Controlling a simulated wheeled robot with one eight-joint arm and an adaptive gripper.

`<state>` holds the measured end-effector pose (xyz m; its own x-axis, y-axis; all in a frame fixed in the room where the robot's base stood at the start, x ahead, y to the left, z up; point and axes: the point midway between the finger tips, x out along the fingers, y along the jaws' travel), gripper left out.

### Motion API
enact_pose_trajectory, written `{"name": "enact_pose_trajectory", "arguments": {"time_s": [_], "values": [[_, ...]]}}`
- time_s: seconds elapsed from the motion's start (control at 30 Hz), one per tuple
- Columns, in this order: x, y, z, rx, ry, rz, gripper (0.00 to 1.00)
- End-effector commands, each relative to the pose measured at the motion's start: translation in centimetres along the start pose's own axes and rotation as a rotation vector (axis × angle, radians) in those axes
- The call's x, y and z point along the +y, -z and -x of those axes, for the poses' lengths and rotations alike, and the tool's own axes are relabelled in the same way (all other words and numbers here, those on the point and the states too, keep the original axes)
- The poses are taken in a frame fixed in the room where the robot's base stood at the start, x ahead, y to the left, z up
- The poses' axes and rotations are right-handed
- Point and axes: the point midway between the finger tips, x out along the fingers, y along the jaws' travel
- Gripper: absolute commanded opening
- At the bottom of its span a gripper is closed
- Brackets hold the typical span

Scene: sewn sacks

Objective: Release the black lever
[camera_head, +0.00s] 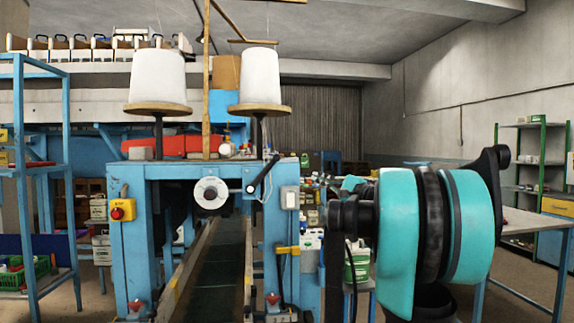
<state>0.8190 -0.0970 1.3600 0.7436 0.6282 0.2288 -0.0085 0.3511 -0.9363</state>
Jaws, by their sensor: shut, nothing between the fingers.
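The black lever (265,172) is on the front of the blue machine (133,240), near its top right corner. It is tilted, with its upper end to the right and its lower end at a small round pivot. A short bar runs left from the pivot towards a round white dial (211,193). My arm, with teal and black links, fills the right foreground, clear of the lever in the picture. I cannot make out my gripper or its fingers; nothing is seen touching the lever.
A yellow box with a red button (122,210) is on the machine's left post. Two white thread cones (157,84) stand above. A blue rack (45,180) is at left. A table (521,221) and green shelves (530,150) are at right.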

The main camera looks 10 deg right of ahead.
Motion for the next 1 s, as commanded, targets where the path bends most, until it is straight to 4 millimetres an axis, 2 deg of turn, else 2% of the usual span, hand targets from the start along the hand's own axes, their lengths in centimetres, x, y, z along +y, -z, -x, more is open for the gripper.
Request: {"name": "enact_pose_trajectory", "arguments": {"time_s": [0.1,0.4,0.53,0.67,1.0], "values": [[-0.9,0.2,0.1,0.002,0.020,-0.009,0.00],[-0.8,0.2,0.0,0.001,0.020,-0.009,0.00],[-0.8,0.2,-0.7,0.001,0.019,-0.009,0.00],[-0.8,0.2,-2.5,-0.002,0.018,-0.010,0.00],[-0.9,0.2,-9.2,-0.001,0.018,-0.010,0.00]]}}
